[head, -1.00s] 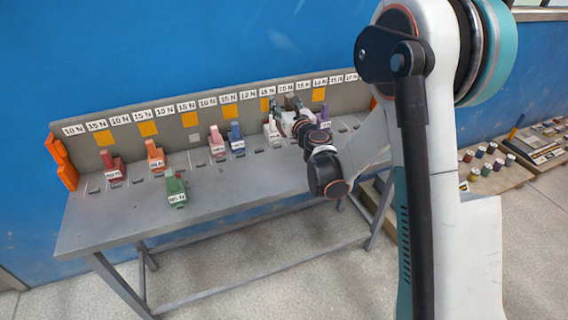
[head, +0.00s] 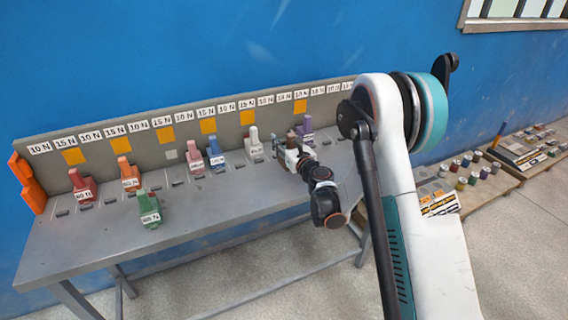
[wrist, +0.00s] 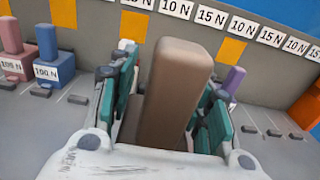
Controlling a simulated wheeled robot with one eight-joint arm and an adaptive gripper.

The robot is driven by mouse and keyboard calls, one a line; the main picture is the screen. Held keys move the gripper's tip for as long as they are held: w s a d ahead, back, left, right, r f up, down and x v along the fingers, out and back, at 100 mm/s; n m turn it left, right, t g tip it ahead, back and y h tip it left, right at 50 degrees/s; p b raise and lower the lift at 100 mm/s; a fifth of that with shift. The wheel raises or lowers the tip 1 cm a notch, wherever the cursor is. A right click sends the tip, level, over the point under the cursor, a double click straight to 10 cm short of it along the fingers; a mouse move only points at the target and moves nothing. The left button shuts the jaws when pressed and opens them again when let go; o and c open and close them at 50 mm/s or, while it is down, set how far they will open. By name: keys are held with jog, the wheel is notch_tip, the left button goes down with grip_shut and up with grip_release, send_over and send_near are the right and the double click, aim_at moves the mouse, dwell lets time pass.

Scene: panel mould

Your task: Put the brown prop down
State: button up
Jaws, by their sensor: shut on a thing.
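The brown prop (wrist: 172,95) stands between the teal finger pads of my gripper (wrist: 168,110) in the wrist view, tilted slightly in the picture. My gripper is shut on it. In the head view my gripper (head: 291,154) is at the grey bench (head: 210,215), between the white prop (head: 252,144) and the purple prop (head: 305,134). Only a small brown top (head: 293,138) shows above it there. The prop's lower end is hidden by the gripper, so I cannot tell whether it touches the bench.
Red (head: 81,186), orange (head: 128,175), pink (head: 194,158) and blue (head: 215,154) props stand along the back row. A green prop (head: 148,210) stands nearer the front. A labelled back panel (head: 140,127) with orange squares rises behind. The bench front is mostly clear.

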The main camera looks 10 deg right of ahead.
notch_tip(320, 180, down, 7)
jog(key=shift+r+b, duration=0.1)
jog(key=shift+b, duration=1)
jog(key=o, duration=1.3)
